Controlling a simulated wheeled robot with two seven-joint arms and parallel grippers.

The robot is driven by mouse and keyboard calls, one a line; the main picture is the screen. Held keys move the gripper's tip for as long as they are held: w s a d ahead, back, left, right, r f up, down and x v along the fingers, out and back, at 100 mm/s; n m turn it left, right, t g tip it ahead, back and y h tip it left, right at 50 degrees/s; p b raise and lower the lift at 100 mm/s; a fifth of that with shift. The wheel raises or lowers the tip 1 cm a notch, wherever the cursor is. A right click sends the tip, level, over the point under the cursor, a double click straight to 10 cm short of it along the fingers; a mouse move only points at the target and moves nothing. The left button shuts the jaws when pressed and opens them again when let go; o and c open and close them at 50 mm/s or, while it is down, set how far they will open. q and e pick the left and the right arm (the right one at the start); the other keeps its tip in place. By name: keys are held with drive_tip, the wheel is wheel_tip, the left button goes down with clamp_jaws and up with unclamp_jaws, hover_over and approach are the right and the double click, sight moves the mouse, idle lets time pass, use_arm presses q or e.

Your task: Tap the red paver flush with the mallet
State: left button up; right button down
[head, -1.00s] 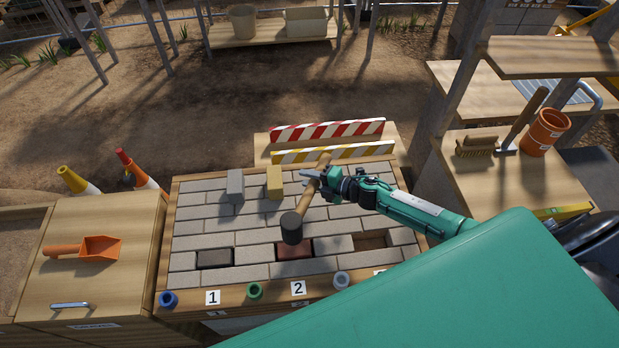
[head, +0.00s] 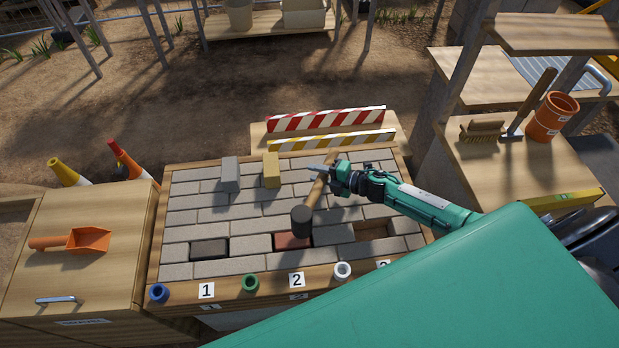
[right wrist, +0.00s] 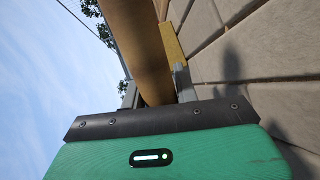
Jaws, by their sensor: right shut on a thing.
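The red paver (head: 290,242) sits in a slot of the paved bed (head: 200,220), near the front edge by label 2. My right gripper (head: 333,174) is shut on the wooden handle of the mallet (head: 317,196) above the bed. The mallet's dark head (head: 302,221) hangs just over the back of the red paver and hides part of it. I cannot tell whether it touches. In the right wrist view the handle (right wrist: 140,45) fills the upper middle. My left gripper is not in view.
A grey block (head: 230,174) and a yellow block (head: 271,170) stand on the bed. Striped boards (head: 325,120) stand behind. Coloured rings line the front edge.

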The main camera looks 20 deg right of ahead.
drive_tip(key=d+r+p, duration=0.3)
drive_tip(key=d+r, duration=0.5)
drive_tip(key=d, duration=0.1)
drive_tip(key=shift+d, duration=0.4)
idle(0.6)
drive_tip(key=a+f, duration=0.2)
drive_tip(key=a, duration=0.2)
drive_tip(key=a+f, duration=0.2)
drive_tip(key=a, duration=0.2)
drive_tip(key=a+f+b, duration=0.1)
drive_tip(key=a, duration=0.4)
drive_tip(key=shift+f, duration=0.4)
wheel_tip(320, 180, up, 6)
drive_tip(key=p, duration=0.5)
drive_tip(key=shift+f, duration=0.25)
